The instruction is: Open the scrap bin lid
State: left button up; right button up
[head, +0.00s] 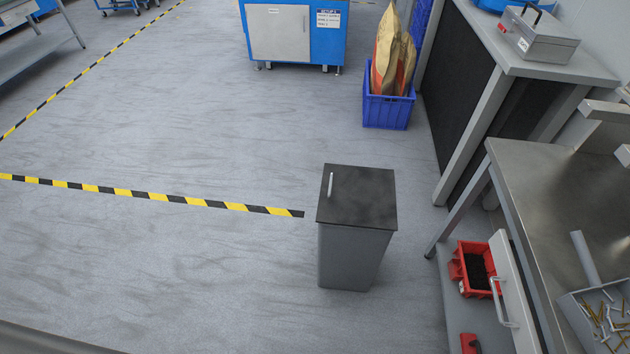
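The scrap bin (348,260) is a grey, upright box standing on the floor right of the middle in the head view. Its dark flat lid (365,199) lies shut on top. A light bar handle (331,185) sits near the lid's left edge. Neither of my grippers shows in this view, so nothing is seen touching the bin or its lid.
A steel workbench (540,190) with an open drawer (515,300) and a red bin (470,270) stands to the right. A blue crate (388,112) holding bags stands behind the bin. Yellow-black tape (150,194) ends beside it. The floor to the left is clear.

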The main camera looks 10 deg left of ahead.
aim_at(356, 196)
jog(key=u, duration=1.15)
jog(key=i, duration=1.15)
jog(key=z, duration=1.35)
